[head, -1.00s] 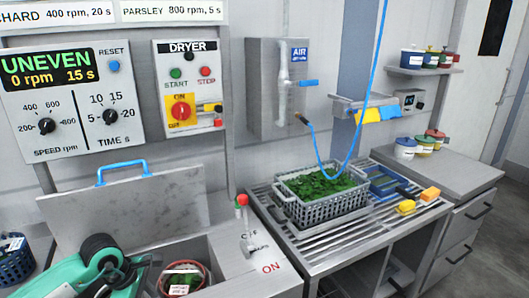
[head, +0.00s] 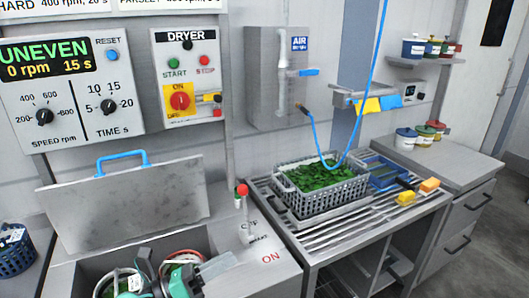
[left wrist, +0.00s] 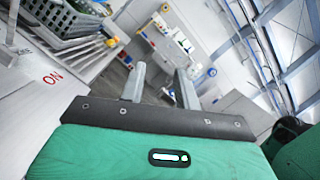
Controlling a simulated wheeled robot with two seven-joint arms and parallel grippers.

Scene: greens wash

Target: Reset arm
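My left gripper (head: 205,272) is at the bottom of the head view, over the front of the open dryer basin. It is green with grey fingers. In the left wrist view its two fingers (left wrist: 160,80) stand apart with nothing between them. My right gripper is in neither view. The dryer panel (head: 188,75) and the speed panel (head: 75,90) are on the wall; the display reads UNEVEN, 0 rpm, 15 s. The basin's lid (head: 125,205) with its blue handle is raised. Round containers in the basin are partly hidden by my arm.
A red-knobbed lever (head: 242,190) stands right of the basin. A blue hose hangs above the basket. A blue basket (head: 15,252) stands at far left.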

